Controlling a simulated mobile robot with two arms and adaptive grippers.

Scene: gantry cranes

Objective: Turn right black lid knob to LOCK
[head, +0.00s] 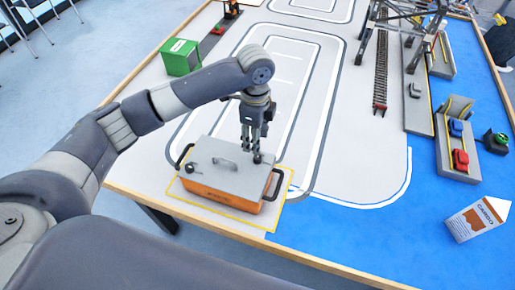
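An orange case with a grey lid (215,170) sits on the table inside a yellow outline. It has black side handles and a grey handle on top of the lid. My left gripper (252,153) points down over the lid's far right part. Its fingertips are at or just above the right black lid knob (257,158), which they partly cover. I cannot tell whether they touch or grip it. A small dark knob (190,168) shows at the lid's left. The LOCK marking is too small to read. My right gripper is not in view.
A green box (181,57) stands at the back left. A gantry crane (408,25), a rail track (380,70) and a stand with blue and red buttons (458,150) are to the right. A white-orange cargo carton (478,219) lies at the right. The grey-white mat beyond the case is clear.

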